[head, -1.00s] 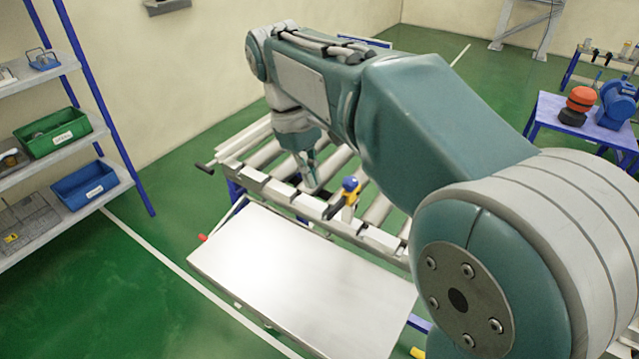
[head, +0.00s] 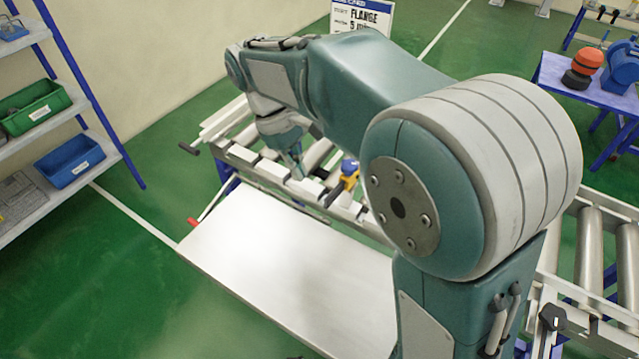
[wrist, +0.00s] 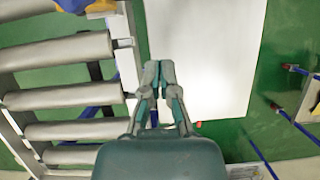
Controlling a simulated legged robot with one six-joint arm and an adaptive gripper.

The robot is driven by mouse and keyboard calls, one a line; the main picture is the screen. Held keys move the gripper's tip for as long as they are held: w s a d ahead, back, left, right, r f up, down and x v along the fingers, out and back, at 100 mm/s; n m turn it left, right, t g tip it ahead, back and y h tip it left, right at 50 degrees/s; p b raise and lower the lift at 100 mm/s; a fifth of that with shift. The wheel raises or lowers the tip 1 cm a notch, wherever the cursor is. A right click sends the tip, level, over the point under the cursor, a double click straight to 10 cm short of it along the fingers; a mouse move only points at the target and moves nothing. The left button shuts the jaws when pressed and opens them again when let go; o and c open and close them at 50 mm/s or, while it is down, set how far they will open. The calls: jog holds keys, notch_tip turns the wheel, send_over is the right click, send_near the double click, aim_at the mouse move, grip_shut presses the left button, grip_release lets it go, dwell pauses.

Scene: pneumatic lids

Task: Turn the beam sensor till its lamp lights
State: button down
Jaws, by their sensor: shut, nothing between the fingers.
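A small blue and yellow device (head: 349,170), which looks like the beam sensor, stands on the near rail of the roller conveyor. Part of it shows at the top left edge of the wrist view (wrist: 75,4). I cannot make out a lit lamp on it. My gripper (head: 298,174) is left of the device, over the near rail, apart from it. In the wrist view my gripper (wrist: 158,66) has its fingers together with nothing between them, over the seam between conveyor and white panel.
The roller conveyor (head: 588,250) runs across behind a white panel (head: 290,270). A shelf with a green bin (head: 32,106) and a blue bin (head: 70,160) stands left. A blue table (head: 560,75) stands back right. Green floor at the front left is clear.

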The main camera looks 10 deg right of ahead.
aim_at(341, 187)
jog(key=s+d, duration=0.1)
jog(key=s+d+f, duration=0.1)
jog(key=s+d, duration=0.1)
jog(key=shift+d+f, duration=0.2)
jog(key=shift+f, duration=0.1)
